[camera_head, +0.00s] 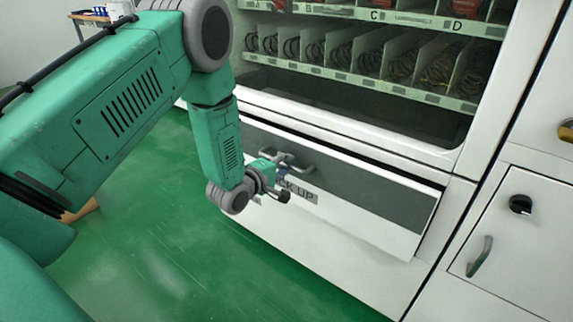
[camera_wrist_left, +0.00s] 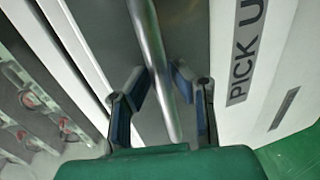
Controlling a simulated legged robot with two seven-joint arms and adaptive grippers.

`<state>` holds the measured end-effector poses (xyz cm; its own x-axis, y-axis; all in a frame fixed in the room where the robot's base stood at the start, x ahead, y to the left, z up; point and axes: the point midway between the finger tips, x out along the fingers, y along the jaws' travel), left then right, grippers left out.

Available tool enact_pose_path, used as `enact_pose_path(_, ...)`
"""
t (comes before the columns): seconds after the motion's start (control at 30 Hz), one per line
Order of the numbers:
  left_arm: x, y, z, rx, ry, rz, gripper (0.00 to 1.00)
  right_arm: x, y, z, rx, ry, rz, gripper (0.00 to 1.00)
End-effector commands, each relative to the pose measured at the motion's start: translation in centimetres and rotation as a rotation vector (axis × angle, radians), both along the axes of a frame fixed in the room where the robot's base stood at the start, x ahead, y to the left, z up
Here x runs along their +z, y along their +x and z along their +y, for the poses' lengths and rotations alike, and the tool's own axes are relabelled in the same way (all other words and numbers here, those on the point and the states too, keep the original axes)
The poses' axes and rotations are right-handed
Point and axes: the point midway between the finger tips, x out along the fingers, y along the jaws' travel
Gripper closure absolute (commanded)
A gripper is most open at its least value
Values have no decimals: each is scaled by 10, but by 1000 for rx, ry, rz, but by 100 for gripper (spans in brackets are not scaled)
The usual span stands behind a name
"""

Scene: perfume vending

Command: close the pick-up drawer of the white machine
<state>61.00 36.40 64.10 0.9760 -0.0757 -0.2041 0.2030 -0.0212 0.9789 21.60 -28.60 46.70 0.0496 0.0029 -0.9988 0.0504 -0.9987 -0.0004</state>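The white machine's pick-up drawer (camera_head: 345,205) is low on the machine's front, with a white panel marked PICK UP and a dark grey strip above it. The drawer stands out from the body, with its right end visible. A metal bar handle (camera_head: 300,166) sits on the grey strip; it also shows in the left wrist view (camera_wrist_left: 151,40). My left gripper (camera_head: 281,180) is at the handle and partly hides it. In the wrist view its two fingers (camera_wrist_left: 161,72) stand either side of the bar, with narrow gaps; contact is unclear. My right gripper is not in view.
Above the drawer is the machine's glass window with shelves of coils (camera_head: 400,65). A cabinet door with a black knob (camera_head: 520,204) and a handle (camera_head: 480,256) is at the right. The green floor (camera_head: 170,270) before the machine is clear. A small table stands far back left.

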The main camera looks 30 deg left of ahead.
Motion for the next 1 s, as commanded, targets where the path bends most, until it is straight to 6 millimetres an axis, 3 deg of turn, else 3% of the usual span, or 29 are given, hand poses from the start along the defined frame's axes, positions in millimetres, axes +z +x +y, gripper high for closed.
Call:
enact_pose_path(0.27,-1,0,4,8,3,2,100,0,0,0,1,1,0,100)
enact_pose_path(0.57,-2,36,5,14,3,1,100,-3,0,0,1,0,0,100)
enact_pose_path(0.87,-1,39,5,13,4,-1,100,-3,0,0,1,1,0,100)
enact_pose_path(0.97,0,39,5,13,4,-1,67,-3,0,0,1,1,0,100)
enact_pose_path(1.0,0,38,4,11,3,-1,66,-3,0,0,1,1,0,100)
